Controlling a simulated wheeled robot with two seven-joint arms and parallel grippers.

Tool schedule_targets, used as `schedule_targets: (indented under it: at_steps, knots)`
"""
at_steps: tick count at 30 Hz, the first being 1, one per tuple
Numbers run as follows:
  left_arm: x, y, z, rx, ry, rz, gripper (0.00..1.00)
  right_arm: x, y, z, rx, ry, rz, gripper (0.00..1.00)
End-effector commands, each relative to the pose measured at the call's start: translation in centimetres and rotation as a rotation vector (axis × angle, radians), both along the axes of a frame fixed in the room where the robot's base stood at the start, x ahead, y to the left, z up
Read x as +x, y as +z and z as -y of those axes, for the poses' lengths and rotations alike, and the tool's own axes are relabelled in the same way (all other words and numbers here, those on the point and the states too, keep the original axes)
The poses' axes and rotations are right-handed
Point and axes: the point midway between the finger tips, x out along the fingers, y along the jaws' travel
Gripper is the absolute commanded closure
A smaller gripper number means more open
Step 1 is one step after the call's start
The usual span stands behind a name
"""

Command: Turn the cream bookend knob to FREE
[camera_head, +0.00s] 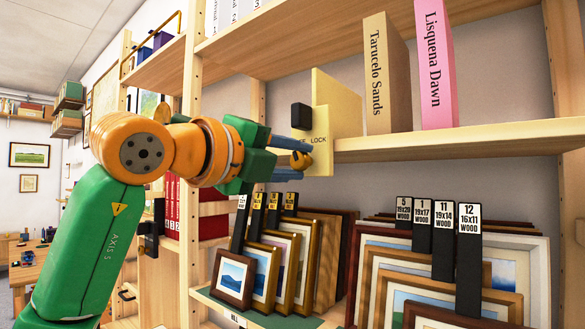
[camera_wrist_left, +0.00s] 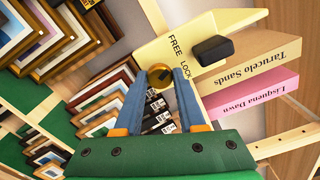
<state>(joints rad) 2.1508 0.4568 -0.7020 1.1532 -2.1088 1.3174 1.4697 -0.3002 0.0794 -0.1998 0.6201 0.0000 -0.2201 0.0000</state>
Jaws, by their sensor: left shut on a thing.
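The cream bookend (camera_head: 342,102) stands upright at the left end of the book shelf. Its plate also shows in the left wrist view (camera_wrist_left: 152,52), with FREE and LOCK printed beside the knob. A black block (camera_head: 300,116) sticks out from the plate above the knob. The brass-coloured knob (camera_head: 296,161) is between the blue fingers of my left gripper (camera_head: 304,160). In the left wrist view the fingers close on both sides of the knob (camera_wrist_left: 159,73). Fingers partly hide the knob, and I cannot tell which word it points to. My right gripper is not in view.
Two books, Tarucelo Sands (camera_head: 387,75) and Lisquena Dawn (camera_head: 436,65), stand right of the bookend on the wooden shelf (camera_head: 460,140). Several framed prints (camera_head: 262,270) with black size tags lean below my gripper. A wooden upright (camera_head: 190,90) is behind my arm.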

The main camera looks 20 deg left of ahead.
Motion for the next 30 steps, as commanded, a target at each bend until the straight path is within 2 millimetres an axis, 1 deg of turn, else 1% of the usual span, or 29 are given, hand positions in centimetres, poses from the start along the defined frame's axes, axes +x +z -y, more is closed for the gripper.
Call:
schedule_targets:
  at_steps: [6,15,21,30]
  knots:
    - [0.0,0.0,0.0,-0.162,-0.002,-0.057,1.0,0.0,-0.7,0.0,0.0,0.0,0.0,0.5]
    - [0.0,0.0,0.0,-0.318,-0.001,-0.114,1.0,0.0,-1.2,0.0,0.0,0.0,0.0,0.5]
    - [0.0,0.1,0.0,-0.369,-0.001,-0.132,1.0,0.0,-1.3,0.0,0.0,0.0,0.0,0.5]
    - [0.0,0.1,0.0,-0.389,-0.001,-0.139,1.0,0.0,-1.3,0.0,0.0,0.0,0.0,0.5]
